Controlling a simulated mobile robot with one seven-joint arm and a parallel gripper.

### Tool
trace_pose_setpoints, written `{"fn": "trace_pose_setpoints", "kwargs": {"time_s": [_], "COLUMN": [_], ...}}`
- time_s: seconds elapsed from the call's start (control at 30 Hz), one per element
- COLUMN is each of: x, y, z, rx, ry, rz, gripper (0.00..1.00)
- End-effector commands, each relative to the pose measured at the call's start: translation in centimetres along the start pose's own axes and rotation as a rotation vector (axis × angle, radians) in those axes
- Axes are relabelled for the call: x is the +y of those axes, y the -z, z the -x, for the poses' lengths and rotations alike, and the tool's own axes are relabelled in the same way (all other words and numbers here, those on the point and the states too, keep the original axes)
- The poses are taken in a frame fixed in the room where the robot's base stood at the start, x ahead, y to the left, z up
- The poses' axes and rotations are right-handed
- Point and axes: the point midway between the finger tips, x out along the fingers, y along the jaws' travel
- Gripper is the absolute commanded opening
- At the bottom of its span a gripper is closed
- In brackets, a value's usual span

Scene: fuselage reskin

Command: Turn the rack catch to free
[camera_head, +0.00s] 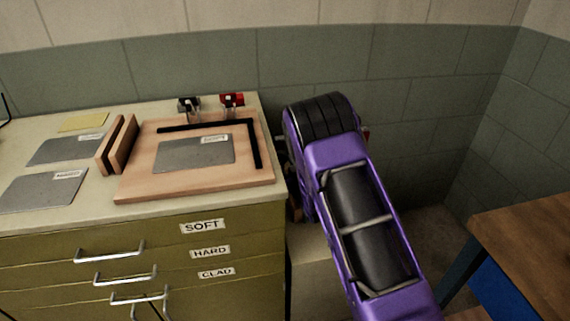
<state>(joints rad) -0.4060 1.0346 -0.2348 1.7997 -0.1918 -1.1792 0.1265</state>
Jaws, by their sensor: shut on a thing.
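My purple arm fills the middle right of the head view and reaches toward the tiled back wall, just right of the cabinet. My gripper cannot be seen; my own arm hides it. I cannot make out the rack catch or its position. A small red part (367,134) peeks out at the right edge of my arm, and I cannot tell what it belongs to.
The cabinet (150,227) has drawers labelled SOFT, HARD and CLAD. On its top lie a wooden board (137,186) with a grey sheet (193,154), two clamps, one dark (189,104), one red (232,99), and more sheets at left. A wooden table (530,235) stands right.

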Motion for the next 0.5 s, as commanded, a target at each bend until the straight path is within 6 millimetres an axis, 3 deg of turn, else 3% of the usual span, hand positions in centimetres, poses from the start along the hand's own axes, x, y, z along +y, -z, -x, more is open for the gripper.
{"fn": "trace_pose_setpoints", "kwargs": {"time_s": [0.5], "x": [-0.21], "y": [0.02], "z": [0.05], "rx": [-0.053], "ry": [-0.024], "rz": [0.280], "gripper": [0.00]}}
